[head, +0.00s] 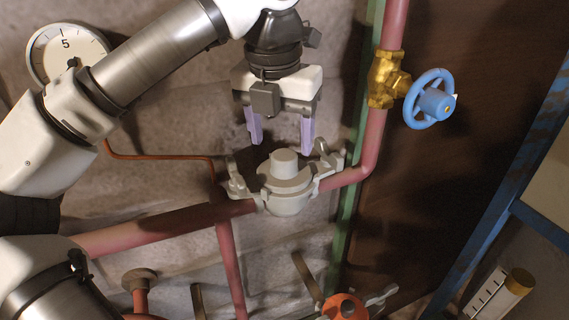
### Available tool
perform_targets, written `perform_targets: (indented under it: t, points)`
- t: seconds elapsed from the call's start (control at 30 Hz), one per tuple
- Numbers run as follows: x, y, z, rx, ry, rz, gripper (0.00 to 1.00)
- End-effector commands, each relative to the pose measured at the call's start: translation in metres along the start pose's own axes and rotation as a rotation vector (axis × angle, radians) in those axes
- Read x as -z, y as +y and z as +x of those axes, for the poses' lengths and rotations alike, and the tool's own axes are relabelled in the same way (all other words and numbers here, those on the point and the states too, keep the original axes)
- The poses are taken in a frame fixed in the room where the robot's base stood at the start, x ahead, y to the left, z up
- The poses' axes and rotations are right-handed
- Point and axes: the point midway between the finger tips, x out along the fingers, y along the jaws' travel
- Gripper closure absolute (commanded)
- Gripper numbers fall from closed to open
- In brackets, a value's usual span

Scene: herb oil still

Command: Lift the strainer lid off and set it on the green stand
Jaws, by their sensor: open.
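The grey strainer (288,204) sits in the red pipe run in the middle of the head view. Its lid (285,176) is on top, with a round knob standing up from it. Grey clamp pieces stick out on the lid's left and right sides. My gripper (281,146) points down just above the lid. Its two pale purple fingers are apart, one on each side above the knob, and nothing is between them. I cannot make out a green stand; only a green upright strip (346,235) shows behind the pipe.
A brass valve (387,80) with a blue handwheel (430,100) is on the upright pipe at right. A round gauge (66,50) is at upper left. An orange fitting (344,308) is low in front. A blue frame (500,185) and a gold-capped cylinder (498,297) are at right.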

Motion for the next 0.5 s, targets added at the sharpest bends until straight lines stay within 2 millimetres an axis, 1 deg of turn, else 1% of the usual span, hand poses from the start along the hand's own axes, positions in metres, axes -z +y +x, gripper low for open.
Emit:
perform_targets:
  t: [0.2, 0.3, 0.5]
  points:
    - [-0.003, -0.002, 0.03, 0.003, 0.003, 0.002, 0.36]
    - [-0.003, -0.002, 0.039, 0.002, 0.001, 0.001, 0.36]
    - [-0.003, -0.002, 0.043, 0.001, 0.0, 0.001, 0.36]
